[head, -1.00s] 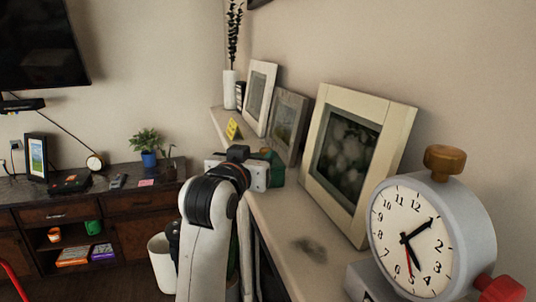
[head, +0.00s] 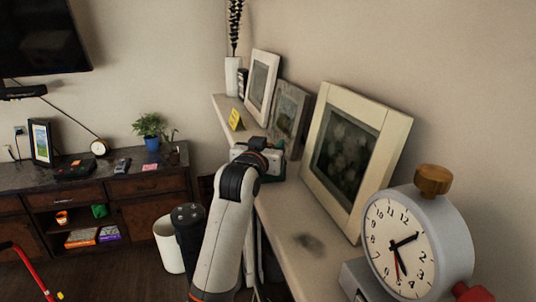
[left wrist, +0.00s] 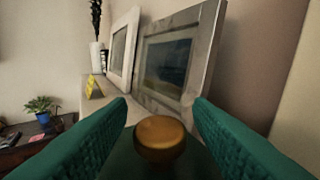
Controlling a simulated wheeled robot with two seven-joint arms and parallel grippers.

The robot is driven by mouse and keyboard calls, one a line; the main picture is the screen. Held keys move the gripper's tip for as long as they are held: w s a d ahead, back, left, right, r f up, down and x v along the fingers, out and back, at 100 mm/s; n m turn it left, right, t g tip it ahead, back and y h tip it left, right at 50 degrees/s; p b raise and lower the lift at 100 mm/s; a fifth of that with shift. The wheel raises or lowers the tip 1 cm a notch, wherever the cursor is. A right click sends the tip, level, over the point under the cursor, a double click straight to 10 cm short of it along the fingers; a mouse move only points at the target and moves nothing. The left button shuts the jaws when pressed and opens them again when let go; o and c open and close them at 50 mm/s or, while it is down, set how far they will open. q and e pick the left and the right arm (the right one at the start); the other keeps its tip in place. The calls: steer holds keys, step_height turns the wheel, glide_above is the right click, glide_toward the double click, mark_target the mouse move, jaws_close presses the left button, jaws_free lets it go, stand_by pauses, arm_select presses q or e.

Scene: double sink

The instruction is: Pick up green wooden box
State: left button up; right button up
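My left gripper (left wrist: 160,108) is open; its two teal, ribbed fingers stand wide apart in the left wrist view. Between them is a round gold-brown knob (left wrist: 160,136) on top of a dark green body (left wrist: 192,160), which may be the green wooden box. The fingers hide its sides, and I cannot tell whether they touch it. In the head view my left arm reaches over the mantel-like shelf, and a little dark green (head: 277,167) shows beside its wrist. My right gripper is in neither view.
The narrow shelf (head: 285,205) holds a large cream frame (head: 390,140), smaller frames (head: 262,85) behind, a yellow card (head: 235,118), a white vase (head: 232,76) and a grey alarm clock (head: 425,230) close by. A white bin (head: 168,243) and a dark cabinet (head: 140,187) stand left.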

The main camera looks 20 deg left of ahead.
arm_select(q)
steer(key=c, duration=0.9)
steer(key=shift+o, duration=0.2)
steer(key=shift+r, duration=0.1)
